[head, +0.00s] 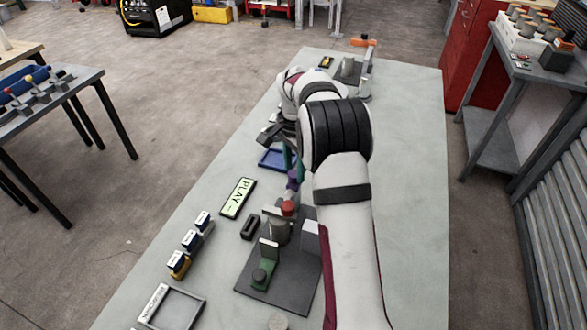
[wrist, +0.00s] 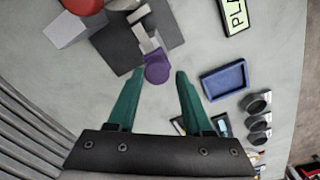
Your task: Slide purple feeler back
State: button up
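The purple feeler (wrist: 157,70) shows in the wrist view as a round purple end on a grey bar that runs back to a grey block on a dark plate. In the head view it shows as a small purple piece (head: 293,182) beside my arm, partly hidden. My gripper (wrist: 161,71) is open, with its two green fingers on either side of the purple end, which lies nearer the left fingertip. No clear contact shows. In the head view my gripper (head: 288,157) is mostly hidden by my wrist.
A dark base plate (head: 252,283) carries a grey post with a red knob (head: 288,208) and a green part (head: 262,275). A PLAY sign (head: 237,198) and a blue tray (wrist: 224,81) lie close by. The table's right side is bare.

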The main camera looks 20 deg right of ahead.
aim_at(294, 173)
jog(key=shift+o, duration=1.3)
jog(key=shift+s, duration=0.1)
notch_tip(294, 173, up, 16)
jog(key=shift+f, duration=0.15)
jog(key=shift+a, duration=0.1)
